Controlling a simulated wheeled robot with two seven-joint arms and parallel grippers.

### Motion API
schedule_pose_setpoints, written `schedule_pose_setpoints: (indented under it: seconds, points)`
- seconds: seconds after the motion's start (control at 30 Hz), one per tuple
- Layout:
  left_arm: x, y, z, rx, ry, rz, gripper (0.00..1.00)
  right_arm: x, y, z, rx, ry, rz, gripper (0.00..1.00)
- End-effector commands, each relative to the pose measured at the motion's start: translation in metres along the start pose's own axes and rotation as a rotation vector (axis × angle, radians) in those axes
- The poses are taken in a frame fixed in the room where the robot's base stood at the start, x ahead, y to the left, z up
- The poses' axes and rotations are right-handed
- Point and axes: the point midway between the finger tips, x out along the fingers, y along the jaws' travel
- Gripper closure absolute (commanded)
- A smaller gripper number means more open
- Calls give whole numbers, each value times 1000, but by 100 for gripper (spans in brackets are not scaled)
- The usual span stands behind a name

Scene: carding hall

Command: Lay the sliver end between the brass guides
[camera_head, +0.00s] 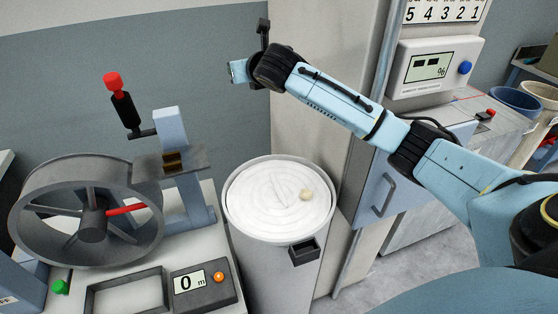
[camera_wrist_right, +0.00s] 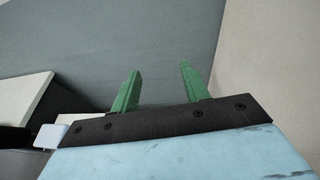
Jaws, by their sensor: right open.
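The sliver (camera_head: 270,190) lies in white coils in a tall round can (camera_head: 230,222). A small cream-coloured piece, which looks like the sliver end (camera_head: 306,194), rests on the coils right of centre. The brass guides (camera_head: 172,162) sit on a dark plate beside the blue post, left of the can. My right gripper (camera_wrist_right: 159,67) is open, with two green fingers apart and nothing between them in the right wrist view. In the head view my right arm reaches across from the right, its wrist above and behind the can. My left gripper is out of view.
A counter (camera_head: 203,285) reading 0 m and a shallow tray (camera_head: 128,292) lie in front. A cabinet with a % display (camera_head: 430,66) stands at the right.

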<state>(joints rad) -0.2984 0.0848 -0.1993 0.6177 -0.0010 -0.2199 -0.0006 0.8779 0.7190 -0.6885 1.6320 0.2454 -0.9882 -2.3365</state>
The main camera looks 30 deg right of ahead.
Motion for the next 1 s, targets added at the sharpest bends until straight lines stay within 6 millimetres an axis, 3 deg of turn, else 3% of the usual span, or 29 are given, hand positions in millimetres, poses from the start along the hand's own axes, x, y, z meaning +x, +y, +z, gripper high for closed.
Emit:
schedule_pose_setpoints:
  seconds: [0.1, 0.2, 0.3, 0.4, 0.6, 1.0]
  points:
    - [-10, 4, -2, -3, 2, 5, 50, -4, -9, -56, 88, 343, -63, 55]
    - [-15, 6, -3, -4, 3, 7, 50, -23, -10, -102, 125, 635, -92, 55]
    - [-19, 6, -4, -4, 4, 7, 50, -50, -6, -133, 133, 885, -96, 55]
    - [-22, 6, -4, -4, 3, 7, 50, -74, -4, -151, 124, 1067, -88, 55]
    - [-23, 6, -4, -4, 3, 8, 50, -96, -2, -167, 107, 1221, -75, 55]
    - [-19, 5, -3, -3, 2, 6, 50, -74, -2, -232, 107, 1225, -74, 55]
